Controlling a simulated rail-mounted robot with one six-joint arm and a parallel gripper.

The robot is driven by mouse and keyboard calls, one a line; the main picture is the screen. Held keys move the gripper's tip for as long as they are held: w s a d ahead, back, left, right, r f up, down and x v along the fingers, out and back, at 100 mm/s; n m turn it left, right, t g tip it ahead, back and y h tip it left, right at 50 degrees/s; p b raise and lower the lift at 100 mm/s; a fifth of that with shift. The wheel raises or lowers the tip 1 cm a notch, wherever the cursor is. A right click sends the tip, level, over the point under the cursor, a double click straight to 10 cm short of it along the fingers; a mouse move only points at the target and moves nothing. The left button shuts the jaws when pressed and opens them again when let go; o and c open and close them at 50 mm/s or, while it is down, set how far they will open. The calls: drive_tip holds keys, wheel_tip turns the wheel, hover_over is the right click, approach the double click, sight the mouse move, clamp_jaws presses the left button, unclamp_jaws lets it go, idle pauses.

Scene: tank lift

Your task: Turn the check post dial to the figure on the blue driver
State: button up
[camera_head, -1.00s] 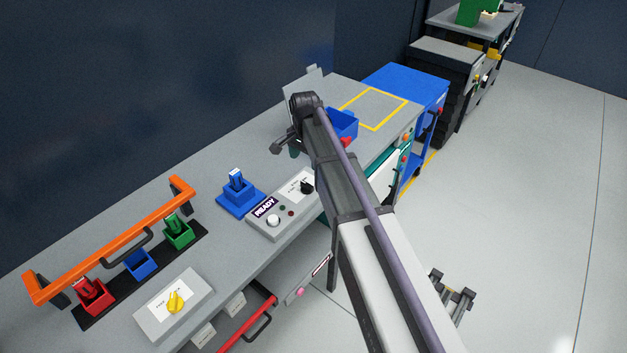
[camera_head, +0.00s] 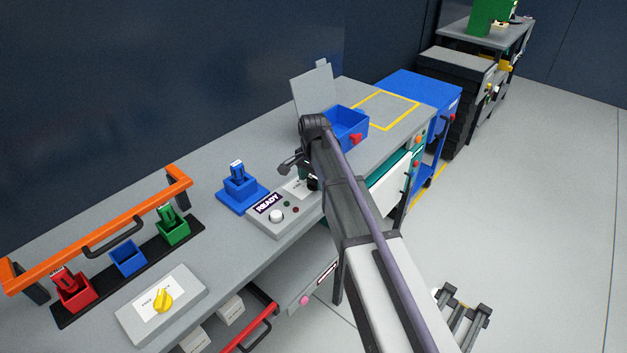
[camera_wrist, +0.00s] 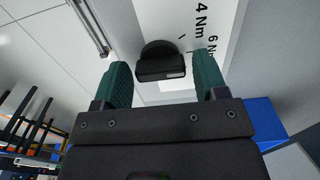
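The check post (camera_head: 287,213) is a grey box on the bench with a READY display, a white button and a white dial plate. Its black dial (camera_wrist: 160,68) shows in the wrist view, with "4 Nm" and "6 Nm" printed beside it. My gripper (camera_wrist: 162,62) is open, its green fingers on either side of the dial with small gaps. In the head view my arm largely hides the dial and gripper. The blue driver (camera_head: 237,171) stands upright in a blue holder (camera_head: 241,194) left of the check post. The figure on it is too small to read.
A rack with an orange rail (camera_head: 98,232) holds red and green drivers; its blue socket (camera_head: 128,259) is empty. A grey box with a yellow knob (camera_head: 162,300) stands in front. A blue bin (camera_head: 348,128) and upright grey panel (camera_head: 315,92) stand beyond my arm.

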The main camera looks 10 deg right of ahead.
drive_tip(key=c, duration=0.7)
drive_tip(key=shift+n, duration=0.3)
drive_tip(key=n, duration=0.3)
drive_tip(key=shift+n, duration=2.1)
drive_tip(key=shift+s, duration=0.1)
drive_tip(key=o, duration=0.9)
drive_tip(key=shift+o, duration=0.2)
